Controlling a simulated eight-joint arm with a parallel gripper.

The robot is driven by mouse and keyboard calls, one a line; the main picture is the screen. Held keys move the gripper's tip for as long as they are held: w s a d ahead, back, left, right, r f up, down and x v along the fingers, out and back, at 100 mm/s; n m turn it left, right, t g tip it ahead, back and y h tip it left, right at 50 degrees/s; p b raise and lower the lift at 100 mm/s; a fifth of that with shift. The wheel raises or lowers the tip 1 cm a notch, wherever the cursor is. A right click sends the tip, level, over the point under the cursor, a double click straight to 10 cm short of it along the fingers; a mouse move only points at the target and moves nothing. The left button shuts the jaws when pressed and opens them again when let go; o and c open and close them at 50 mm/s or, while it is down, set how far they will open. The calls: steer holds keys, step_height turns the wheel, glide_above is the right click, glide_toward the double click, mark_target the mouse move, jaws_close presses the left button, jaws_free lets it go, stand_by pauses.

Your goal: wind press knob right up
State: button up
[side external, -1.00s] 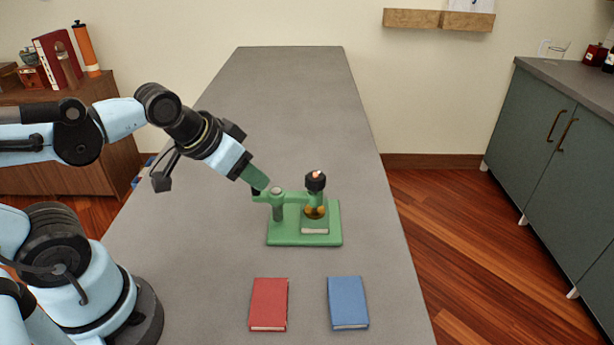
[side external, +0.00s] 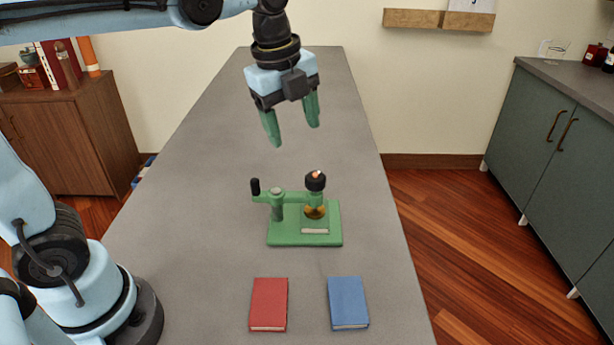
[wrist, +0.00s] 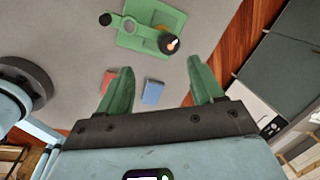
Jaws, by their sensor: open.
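A green press (side external: 278,212) stands on the grey table, with a green book-like block (side external: 315,226) on its base under an amber disc (side external: 315,211). Its black knob (side external: 316,181) with an orange-pink mark tops the screw at the right end of the arm. A black handle (side external: 255,187) stands at the left end. In the wrist view the press (wrist: 140,32) is near the top, with its knob (wrist: 168,43) at lower right. My gripper (side external: 294,136) is open and empty, fingers pointing down, well above the press. It also shows in the wrist view (wrist: 160,90).
A red book (side external: 269,303) and a blue book (side external: 348,302) lie flat on the table (side external: 200,230) in front of the press. The table behind the press is clear. A green cabinet (side external: 550,150) stands at right, a wooden one (side external: 70,140) at left.

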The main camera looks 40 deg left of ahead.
mark_target(315, 177)
steer(key=w+d+r+m+g, duration=0.1)
steer(key=w+d+m+g, duration=0.15)
steer(key=m, duration=0.75)
steer(key=f, duration=0.7)
steer(key=w+f, duration=0.1)
steer(key=f, duration=0.3)
steer(key=shift+a+f, duration=0.25)
steer(key=shift+f, duration=0.05)
steer(key=c, duration=1.1)
steer(key=shift+n, duration=0.5)
